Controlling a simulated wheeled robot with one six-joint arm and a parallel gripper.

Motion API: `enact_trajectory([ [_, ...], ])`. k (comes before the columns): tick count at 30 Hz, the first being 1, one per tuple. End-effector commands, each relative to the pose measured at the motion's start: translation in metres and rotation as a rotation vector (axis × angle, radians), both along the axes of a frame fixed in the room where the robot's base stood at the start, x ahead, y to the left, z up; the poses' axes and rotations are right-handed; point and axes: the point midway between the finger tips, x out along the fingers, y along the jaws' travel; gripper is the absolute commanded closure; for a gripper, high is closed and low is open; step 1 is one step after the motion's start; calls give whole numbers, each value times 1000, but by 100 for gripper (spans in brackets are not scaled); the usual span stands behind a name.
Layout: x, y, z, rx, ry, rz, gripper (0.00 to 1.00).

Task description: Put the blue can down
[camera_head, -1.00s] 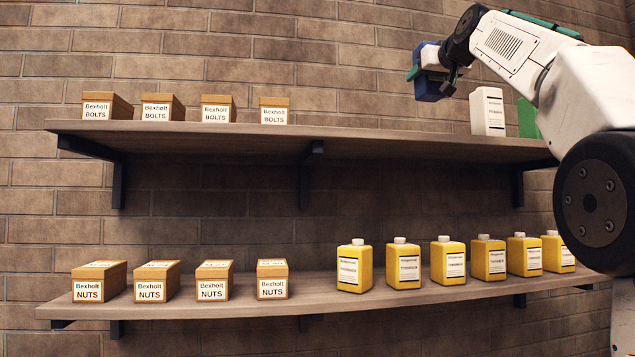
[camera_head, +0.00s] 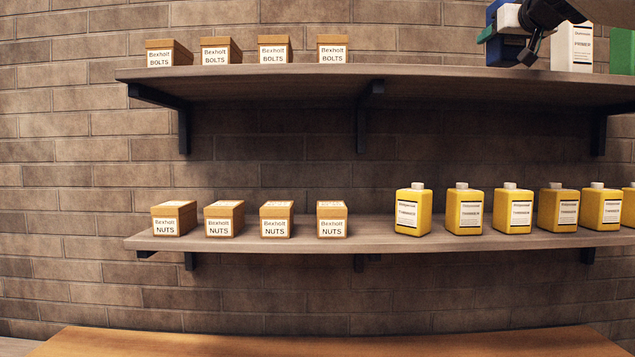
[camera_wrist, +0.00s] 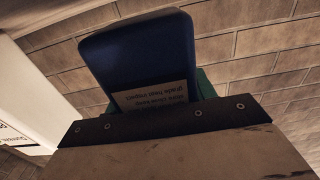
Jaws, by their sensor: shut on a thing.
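The blue can (camera_head: 506,50) is at the upper right of the head view, at the upper shelf (camera_head: 430,80), left of the white can. My gripper (camera_head: 508,28) is shut on it from the front and covers part of it. The can looks upright, its bottom close to the shelf top; I cannot tell whether it touches. In the wrist view the blue can (camera_wrist: 140,55) shows a pale label, its lower part hidden behind my gripper's plate.
A white can labelled PRIMER (camera_head: 571,46) and a green can (camera_head: 622,50) stand just to the right. Boxes of bolts (camera_head: 273,52) stand at the left, with a clear stretch between. Yellow bottles (camera_head: 413,210) and boxes of nuts (camera_head: 275,222) are on the lower shelf (camera_head: 370,240).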

Motion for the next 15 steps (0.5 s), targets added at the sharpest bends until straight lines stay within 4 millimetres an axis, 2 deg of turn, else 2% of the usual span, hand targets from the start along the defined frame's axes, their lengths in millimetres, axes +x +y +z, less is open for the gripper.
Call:
enact_trajectory([
  [4, -2, 0, -26, 2, 0, -2, 83],
  [5, -7, 0, -26, 1, -3, -2, 84],
  [6, -15, 0, -24, -1, -3, -3, 89],
  [15, -46, -4, -22, 0, -1, -1, 88],
])
